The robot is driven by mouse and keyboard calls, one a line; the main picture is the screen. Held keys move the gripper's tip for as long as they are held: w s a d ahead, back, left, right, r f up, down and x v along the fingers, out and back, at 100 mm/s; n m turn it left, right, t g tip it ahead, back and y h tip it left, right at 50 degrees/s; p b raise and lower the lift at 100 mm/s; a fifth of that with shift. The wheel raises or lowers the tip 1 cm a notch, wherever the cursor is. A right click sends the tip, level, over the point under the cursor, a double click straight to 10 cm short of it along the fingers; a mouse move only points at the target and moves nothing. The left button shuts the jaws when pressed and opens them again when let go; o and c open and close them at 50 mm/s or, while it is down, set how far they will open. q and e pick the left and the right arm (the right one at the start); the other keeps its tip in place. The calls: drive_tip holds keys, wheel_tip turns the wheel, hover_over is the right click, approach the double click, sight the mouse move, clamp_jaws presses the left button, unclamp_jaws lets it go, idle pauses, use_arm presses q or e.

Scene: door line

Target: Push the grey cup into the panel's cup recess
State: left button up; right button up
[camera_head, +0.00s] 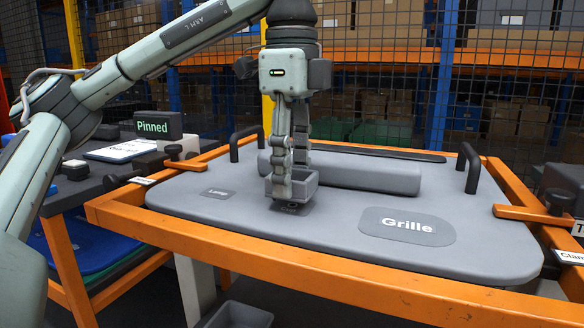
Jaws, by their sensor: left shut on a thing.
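My left gripper (290,178) reaches down over the grey door panel (300,232). Its fingers are shut on the grey cup (305,188), a small open box-like cup. The cup is upright at the panel's surface, left of the panel's middle. A dark opening or shadow shows just under the cup; I cannot tell how deep the cup sits in the recess (289,207). The fingers hide part of the cup. My right gripper is out of view.
A long raised grey block (365,176) lies behind the cup. Black handles (468,168) stand at both far sides. An orange frame (250,268) carries the panel, with clamps (545,207) at its sides. A "Pinned" sign (152,126) stands on the left table. The panel's front is clear.

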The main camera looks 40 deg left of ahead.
use_arm(q)
drive_tip(key=shift+f+b, duration=0.6)
drive_tip(key=shift+f, duration=0.45)
idle(0.9)
drive_tip(key=o, duration=1.4)
drive_tip(key=shift+c, duration=0.2)
drive_tip(key=shift+r, duration=0.15)
wheel_tip(320, 180, up, 12)
